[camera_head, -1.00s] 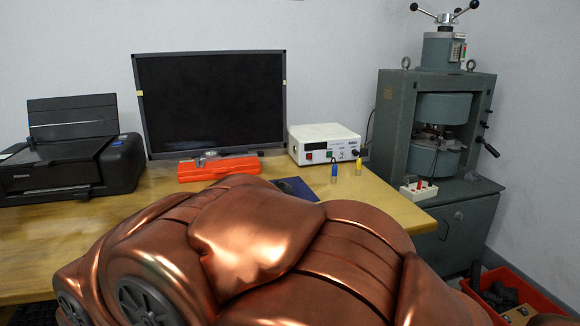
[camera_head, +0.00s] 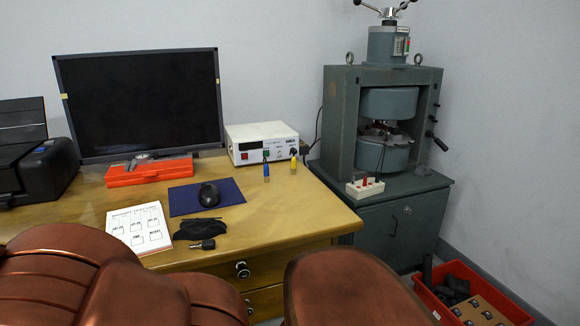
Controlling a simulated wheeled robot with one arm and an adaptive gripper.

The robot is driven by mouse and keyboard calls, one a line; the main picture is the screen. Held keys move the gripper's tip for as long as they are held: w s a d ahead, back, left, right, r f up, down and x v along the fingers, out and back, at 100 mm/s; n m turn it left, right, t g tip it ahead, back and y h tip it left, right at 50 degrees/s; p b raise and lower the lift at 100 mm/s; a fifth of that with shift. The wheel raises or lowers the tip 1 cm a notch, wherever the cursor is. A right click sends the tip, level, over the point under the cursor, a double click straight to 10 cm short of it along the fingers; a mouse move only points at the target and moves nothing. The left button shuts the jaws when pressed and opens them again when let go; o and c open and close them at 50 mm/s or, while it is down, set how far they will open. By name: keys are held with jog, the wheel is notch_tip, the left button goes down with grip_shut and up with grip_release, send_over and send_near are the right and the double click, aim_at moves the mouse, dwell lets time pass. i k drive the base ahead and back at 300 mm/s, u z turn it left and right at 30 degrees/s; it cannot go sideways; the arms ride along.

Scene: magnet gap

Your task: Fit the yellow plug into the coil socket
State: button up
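A yellow plug (camera_head: 293,164) stands upright on the wooden desk, in front of the right end of a white power supply. A blue plug (camera_head: 266,170) stands just left of it. A white socket block (camera_head: 365,187) with red and pale parts sits on the front ledge of the green magnet machine (camera_head: 385,120), right of the desk; it is likely the coil socket, but its holes are too small to make out. My gripper is not in view; only copper-coloured parts of my own body fill the bottom.
The power supply (camera_head: 262,143), monitor (camera_head: 140,105), orange case (camera_head: 149,171), mouse (camera_head: 209,194) on a blue mat, printed card (camera_head: 139,228) and black cloth (camera_head: 200,228) are on the desk (camera_head: 285,212). A red crate (camera_head: 487,285) stands on the floor at lower right.

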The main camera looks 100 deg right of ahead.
aim_at(252, 140)
jog(key=k, duration=1.55)
jog(key=z, duration=0.95)
